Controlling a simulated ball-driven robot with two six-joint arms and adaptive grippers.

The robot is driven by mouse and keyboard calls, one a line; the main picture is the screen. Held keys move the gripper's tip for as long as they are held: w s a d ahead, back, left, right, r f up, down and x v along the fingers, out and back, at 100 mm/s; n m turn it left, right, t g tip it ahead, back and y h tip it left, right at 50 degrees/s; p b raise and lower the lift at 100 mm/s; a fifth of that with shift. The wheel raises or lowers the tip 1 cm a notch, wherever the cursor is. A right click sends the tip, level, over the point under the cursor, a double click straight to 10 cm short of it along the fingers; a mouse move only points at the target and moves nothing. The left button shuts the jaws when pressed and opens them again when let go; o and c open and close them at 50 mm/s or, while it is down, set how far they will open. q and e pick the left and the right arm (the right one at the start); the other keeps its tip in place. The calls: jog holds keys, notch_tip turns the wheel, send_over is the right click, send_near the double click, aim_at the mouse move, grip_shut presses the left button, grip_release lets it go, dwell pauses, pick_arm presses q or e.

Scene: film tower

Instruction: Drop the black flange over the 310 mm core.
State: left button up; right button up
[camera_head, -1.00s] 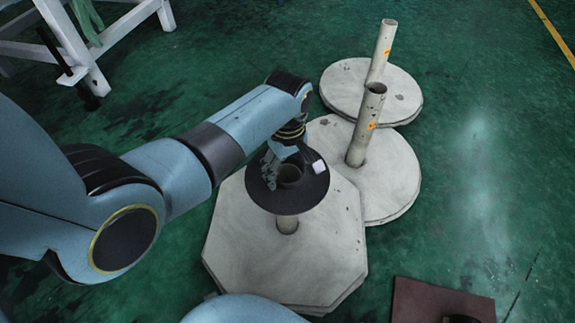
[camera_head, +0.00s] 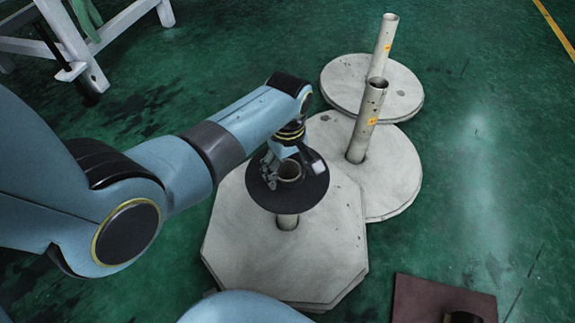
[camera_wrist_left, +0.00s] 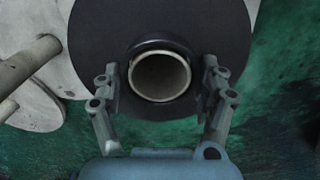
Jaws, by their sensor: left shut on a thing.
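The black flange (camera_head: 300,196) is a flat disc with a raised collar around its hole. My left gripper (camera_head: 284,173) is shut on it, one finger on each side of the collar, as the left wrist view shows. A pale core (camera_head: 287,221) stands under the flange on an octagonal slab. Its open top (camera_wrist_left: 160,77) shows inside the hole, so the flange appears to be around the core near its top, well above the slab. The flange hides part of the core. No length marking is readable. My right gripper is not in view.
Two taller pale tubes, the nearer (camera_head: 366,125) and the farther (camera_head: 383,45), stand on round slabs behind and to the right. A brown board (camera_head: 420,300) lies at the lower right. A white trestle (camera_head: 85,45) stands at the upper left.

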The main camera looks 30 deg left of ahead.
pick_arm(q)
jog(key=shift+f, duration=0.4)
jog(key=o, duration=1.3)
notch_tip(320, 180, up, 12)
